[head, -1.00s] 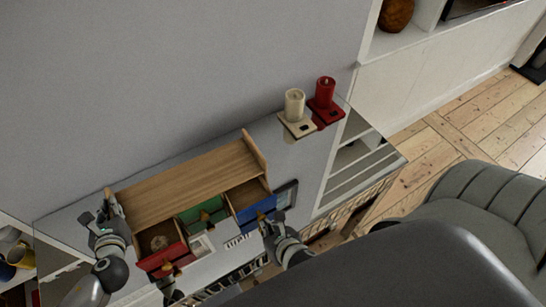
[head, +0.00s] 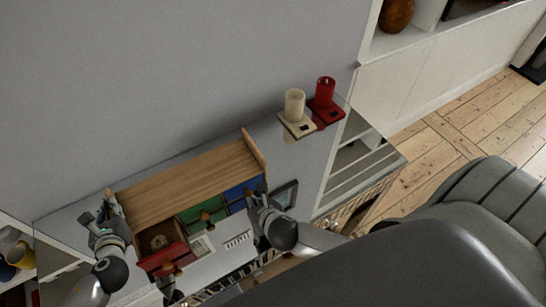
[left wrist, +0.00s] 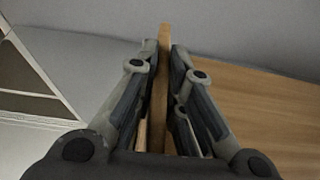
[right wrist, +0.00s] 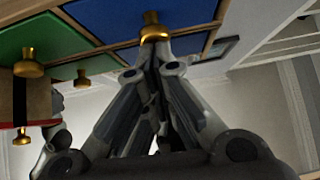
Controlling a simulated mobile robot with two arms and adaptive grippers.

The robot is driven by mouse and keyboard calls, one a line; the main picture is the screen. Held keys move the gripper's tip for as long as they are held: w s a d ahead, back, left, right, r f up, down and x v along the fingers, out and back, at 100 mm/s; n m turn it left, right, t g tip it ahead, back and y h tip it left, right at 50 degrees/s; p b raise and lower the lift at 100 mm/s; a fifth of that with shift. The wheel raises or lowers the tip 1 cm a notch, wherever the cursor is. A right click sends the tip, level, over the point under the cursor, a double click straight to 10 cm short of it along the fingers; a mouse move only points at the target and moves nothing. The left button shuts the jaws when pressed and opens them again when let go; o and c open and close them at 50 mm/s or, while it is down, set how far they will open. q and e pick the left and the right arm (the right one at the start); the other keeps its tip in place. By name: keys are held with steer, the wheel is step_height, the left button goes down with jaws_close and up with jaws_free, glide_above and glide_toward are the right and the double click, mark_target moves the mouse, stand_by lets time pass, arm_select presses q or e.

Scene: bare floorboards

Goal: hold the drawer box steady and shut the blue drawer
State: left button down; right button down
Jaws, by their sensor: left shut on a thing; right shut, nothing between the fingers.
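The wooden drawer box (head: 190,185) stands on the sideboard against the wall. Its blue drawer (head: 240,188) has its front at or very near the box face; I cannot tell if it is fully flush. The green drawer (head: 203,212) is beside it, and the red drawer (head: 170,258) stands pulled out. My left gripper (head: 108,210) is shut on the box's left side panel (left wrist: 164,75). My right gripper (head: 260,193) is shut and empty, its tips at the brass knob (right wrist: 153,27) of the blue drawer; contact is unclear.
A dark picture frame (head: 285,193) lies right of the box. A grey chair (head: 490,200) is at the right.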

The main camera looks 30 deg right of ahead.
arm_select(q)
steer(key=shift+f, duration=0.1)
arm_select(e)
steer(key=s, duration=0.4)
steer(key=shift+s, duration=0.3)
arm_select(q)
steer(key=shift+s, duration=0.1)
arm_select(e)
steer(key=v, duration=0.9)
steer(key=shift+r, duration=0.35)
steer(key=shift+s, duration=0.1)
arm_select(q)
steer(key=c, duration=1.4)
jaws_free()
steer(key=shift+d, duration=0.1)
steer(key=shift+c, duration=0.2)
